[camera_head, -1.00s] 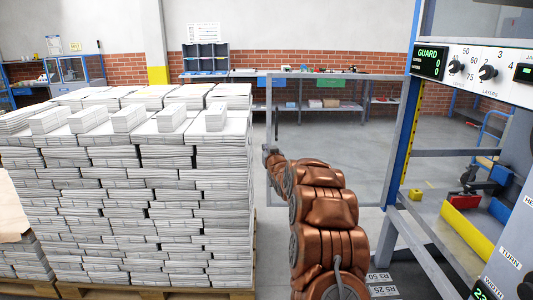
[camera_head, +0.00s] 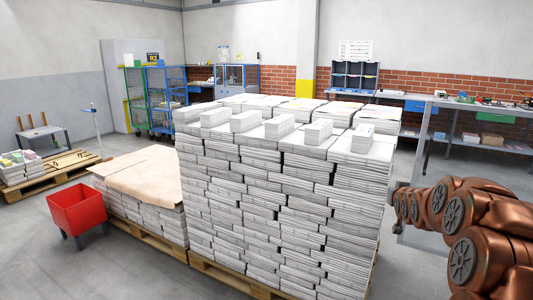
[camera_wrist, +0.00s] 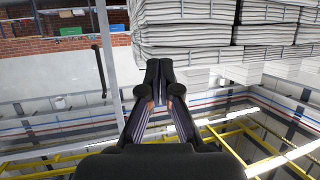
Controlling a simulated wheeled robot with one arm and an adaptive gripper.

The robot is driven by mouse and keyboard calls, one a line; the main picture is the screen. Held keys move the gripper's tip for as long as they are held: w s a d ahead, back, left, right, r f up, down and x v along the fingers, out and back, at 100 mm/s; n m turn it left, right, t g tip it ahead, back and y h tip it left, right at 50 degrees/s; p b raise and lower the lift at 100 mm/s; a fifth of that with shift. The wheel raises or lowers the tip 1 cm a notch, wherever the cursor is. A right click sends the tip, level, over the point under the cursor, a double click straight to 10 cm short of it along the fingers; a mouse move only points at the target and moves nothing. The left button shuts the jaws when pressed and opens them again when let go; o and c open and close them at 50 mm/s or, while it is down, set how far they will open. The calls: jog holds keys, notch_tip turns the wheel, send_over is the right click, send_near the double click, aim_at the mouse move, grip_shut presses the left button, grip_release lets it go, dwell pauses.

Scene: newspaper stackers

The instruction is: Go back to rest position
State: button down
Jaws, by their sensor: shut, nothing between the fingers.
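My gripper (camera_wrist: 159,68) shows in the wrist view with its two dark fingers together and nothing between them. The fingers point toward the lower layers of a newspaper stack (camera_wrist: 185,35) at the top of that view; I cannot tell the exact gap. In the head view, my copper-coloured arm reaches in from the right edge, beside the right side of the large newspaper stack (camera_head: 290,190). The gripper itself cannot be made out there.
A wooden pallet (camera_head: 240,284) carries the large stack. A paper-covered lower stack (camera_head: 140,175) and a red bin on legs (camera_head: 78,210) stand left of it. A grey post (camera_head: 420,165) and a workbench (camera_head: 480,112) are behind my arm. Floor is clear at front left.

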jog(key=s+a+f+n+g+y+p, duration=0.1)
jog(key=s+a+g, duration=0.45)
jog(key=s, duration=0.75)
jog(key=s+a+f+g+y+p, duration=0.1)
jog(key=s+a+g, duration=0.1)
jog(key=s+a, duration=0.85)
jog(key=s+a+f+n+g+y+p, duration=0.1)
jog(key=s+a+g, duration=0.3)
jog(key=s, duration=1.1)
jog(key=s+a+g, duration=0.1)
jog(key=s+g, duration=0.1)
jog(key=s, duration=0.7)
jog(key=s+a+n+g+p, duration=0.1)
jog(key=s+a+g, duration=0.1)
jog(key=s, duration=0.8)
jog(key=shift+s+a+f, duration=0.3)
jog(key=shift+a, duration=0.2)
